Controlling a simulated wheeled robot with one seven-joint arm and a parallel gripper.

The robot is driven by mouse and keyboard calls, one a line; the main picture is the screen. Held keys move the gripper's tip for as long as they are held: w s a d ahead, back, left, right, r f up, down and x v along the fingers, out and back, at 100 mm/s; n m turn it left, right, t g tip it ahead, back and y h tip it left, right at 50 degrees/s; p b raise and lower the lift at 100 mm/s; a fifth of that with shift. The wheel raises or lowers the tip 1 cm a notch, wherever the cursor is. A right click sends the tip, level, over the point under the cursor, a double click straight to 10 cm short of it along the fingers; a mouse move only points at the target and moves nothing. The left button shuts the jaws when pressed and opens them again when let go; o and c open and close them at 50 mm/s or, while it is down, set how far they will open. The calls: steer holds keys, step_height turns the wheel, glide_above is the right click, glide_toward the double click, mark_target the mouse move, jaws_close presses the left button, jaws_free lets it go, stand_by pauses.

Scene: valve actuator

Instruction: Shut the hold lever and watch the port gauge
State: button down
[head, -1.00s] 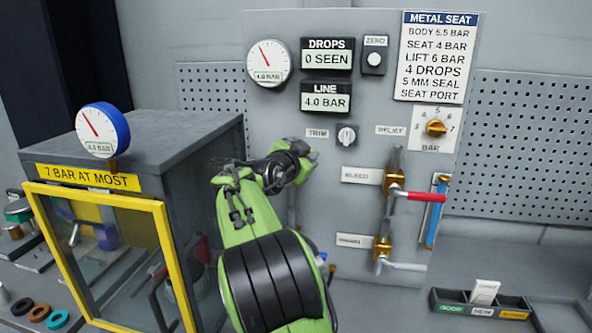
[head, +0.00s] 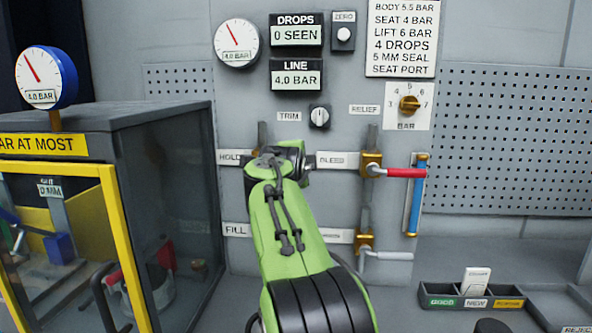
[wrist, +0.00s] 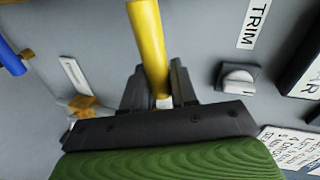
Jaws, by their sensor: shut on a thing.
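My gripper (wrist: 160,88) is shut on a yellow lever handle (wrist: 148,40) in the wrist view; a pale piece shows between the fingers. In the head view my arm covers this lever, beside the HOLD label (head: 230,157). Two round gauges show: a white one on the panel (head: 237,43) and a blue-rimmed one (head: 46,78) on the cabinet. Both display 4.0 BAR. I cannot tell which is the port gauge.
The red BLEED lever (head: 405,173) points right, near a blue tube (head: 416,195). A white-handled lever (head: 388,255) sits below it. The TRIM knob (head: 319,117) is just above my gripper. The yellow-framed cabinet (head: 165,200) stands left. DROPS (head: 297,35) reads 0 SEEN.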

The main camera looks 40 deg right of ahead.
steer(key=shift+f+m+t+b, duration=0.3)
steer(key=shift+f+m+b, duration=0.3)
steer(key=shift+f+b, duration=0.3)
steer(key=c, duration=1)
jaws_free()
steer(key=shift+c, duration=0.2)
steer(key=v, duration=1.5)
steer(key=shift+s+r, duration=0.3)
steer(key=shift+s, duration=0.05)
steer(key=shift+a, duration=0.1)
